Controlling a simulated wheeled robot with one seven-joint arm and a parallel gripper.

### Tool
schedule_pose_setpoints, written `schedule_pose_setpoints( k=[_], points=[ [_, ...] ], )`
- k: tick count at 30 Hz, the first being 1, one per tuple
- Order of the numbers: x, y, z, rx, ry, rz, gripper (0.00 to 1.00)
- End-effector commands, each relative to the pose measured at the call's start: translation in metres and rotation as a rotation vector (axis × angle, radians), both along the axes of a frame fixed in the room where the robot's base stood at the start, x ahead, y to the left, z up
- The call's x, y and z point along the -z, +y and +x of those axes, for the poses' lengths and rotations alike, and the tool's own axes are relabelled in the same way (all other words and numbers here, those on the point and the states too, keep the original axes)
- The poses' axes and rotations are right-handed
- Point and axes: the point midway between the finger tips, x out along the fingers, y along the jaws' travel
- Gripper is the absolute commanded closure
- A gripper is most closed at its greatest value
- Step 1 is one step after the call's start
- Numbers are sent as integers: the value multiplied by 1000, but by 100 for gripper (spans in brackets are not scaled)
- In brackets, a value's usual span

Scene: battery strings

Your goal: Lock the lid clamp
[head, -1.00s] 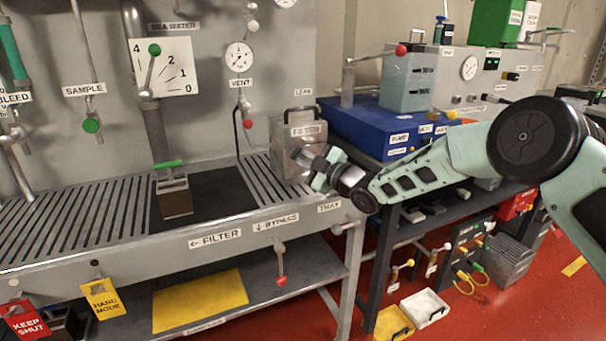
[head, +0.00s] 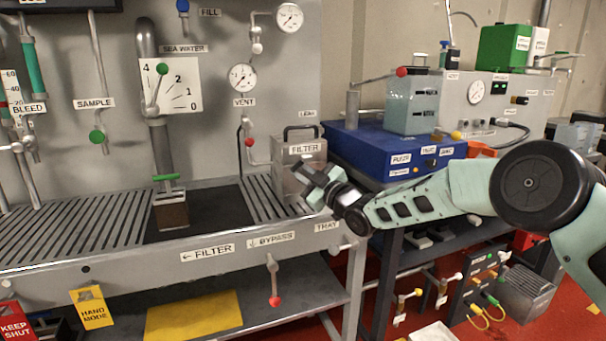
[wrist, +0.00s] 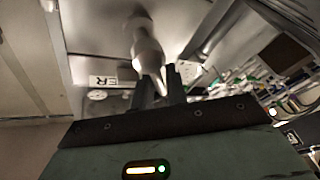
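The metal filter box (head: 288,182) stands at the right end of the grated bench, with a dark handle (head: 301,128) on its lid and a FILTER label. My gripper (head: 312,182) is at its right front, covering part of it. In the wrist view a grey rounded metal part (wrist: 147,45), perhaps the clamp lever, tapers down to the fingers. My gripper's dark fingers (wrist: 161,88) stand a little apart there, with a pale tip between them. I cannot tell whether they touch it. The clamp cannot be made out in the head view.
A blue case (head: 375,150) lies right of the filter box. A red-tipped bypass lever (head: 273,282) hangs below the bench edge. Pipes and gauges line the wall.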

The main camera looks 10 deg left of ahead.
Motion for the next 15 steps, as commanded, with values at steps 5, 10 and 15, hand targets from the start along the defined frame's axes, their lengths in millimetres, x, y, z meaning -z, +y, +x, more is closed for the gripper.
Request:
schedule_pose_setpoints(
  k=[5, 10, 15],
  points=[
    [0, 0, 0, 1, 1, -1, 69],
    [0, -1, 0, 0, -1, 0, 69],
    [1, -9, -5, 0, -1, -1, 69]
  ],
)
